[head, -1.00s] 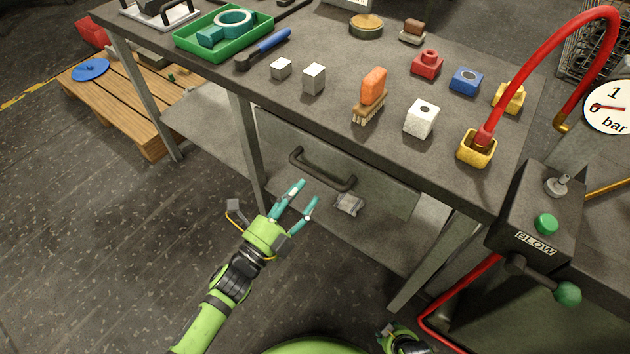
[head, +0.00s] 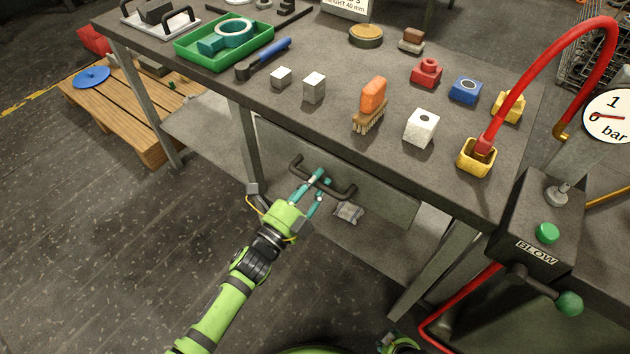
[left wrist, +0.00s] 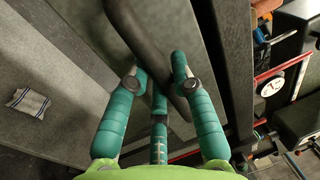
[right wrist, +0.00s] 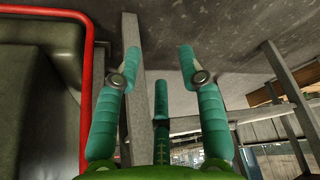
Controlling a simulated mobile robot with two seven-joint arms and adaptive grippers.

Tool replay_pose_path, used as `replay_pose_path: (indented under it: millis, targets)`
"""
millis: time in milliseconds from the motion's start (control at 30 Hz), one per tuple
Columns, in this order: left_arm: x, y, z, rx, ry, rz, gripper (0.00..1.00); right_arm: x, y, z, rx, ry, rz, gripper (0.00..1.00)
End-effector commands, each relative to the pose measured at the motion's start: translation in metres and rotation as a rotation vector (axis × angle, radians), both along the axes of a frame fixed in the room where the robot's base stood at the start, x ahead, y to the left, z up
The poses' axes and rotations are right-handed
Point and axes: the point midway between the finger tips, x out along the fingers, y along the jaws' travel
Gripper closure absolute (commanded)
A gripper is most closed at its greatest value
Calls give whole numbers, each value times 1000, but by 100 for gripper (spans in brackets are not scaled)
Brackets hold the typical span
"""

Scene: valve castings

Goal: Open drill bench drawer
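The drill bench drawer (head: 380,200) is a grey panel under the bench top, and it looks closed. Its dark bar handle (head: 345,190) also crosses the left wrist view (left wrist: 145,35). My left gripper (head: 320,182) is at the middle of the handle, its teal fingers on either side of the bar. In the left wrist view the fingers (left wrist: 157,72) stand apart with the bar between them; firm contact is not clear. My right gripper (right wrist: 158,60) is open and empty, low beneath a grey surface; only part of that arm shows in the head view.
The bench top (head: 330,130) holds a brush (head: 370,105), a green tray (head: 190,55) and several blocks. A bench leg (head: 440,265) and a control box (head: 540,215) with a red hose stand at right. A wooden pallet (head: 120,110) lies at left.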

Motion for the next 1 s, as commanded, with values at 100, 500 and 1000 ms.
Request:
replay_pose_path:
  millis: [100,500,1000]
  targets:
    - [-1,1,0,0,0,0,100,0,0,1,0,0,0,60]
    - [-57,41,2,4,6,2,100,2,-7,6,5,-79,17,60]
    - [-162,118,1,1,3,2,100,-55,-12,6,-6,37,9,60]
